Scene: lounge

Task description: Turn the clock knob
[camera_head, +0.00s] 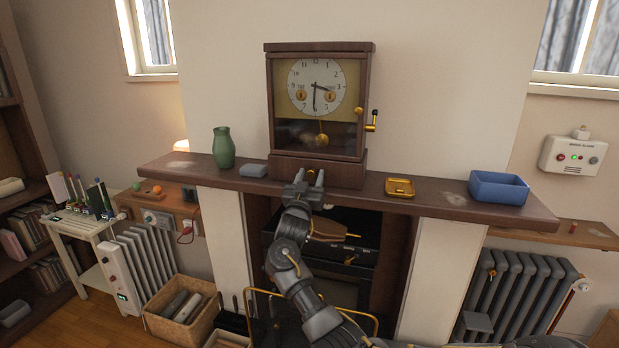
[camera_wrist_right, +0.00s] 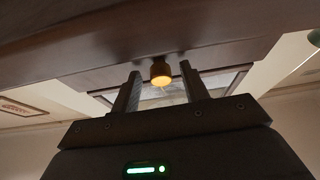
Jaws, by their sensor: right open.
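The wooden clock (camera_head: 268,95) stands upright on the mantel shelf, its glass front shut over a white dial and a brass pendulum. A brass knob (camera_wrist_right: 161,73) shows in the right wrist view between the two fingers of my right gripper (camera_wrist_right: 160,68), with a gap on each side. In the head view my right gripper (camera_head: 309,177) is open in front of the clock's base and hides that knob. A small brass knob (camera_head: 359,111) is on the clock's front right, and a dark crank with a brass end (camera_head: 373,121) is on its right side. My left gripper is not in view.
On the mantel shelf (camera_head: 440,200) stand a green vase (camera_head: 223,147), a blue-grey block (camera_head: 253,170), a brass tray (camera_head: 400,187) and a blue open box (camera_head: 498,188). The fireplace opening lies below my right arm. Bare shelf lies between the brass tray and the blue box.

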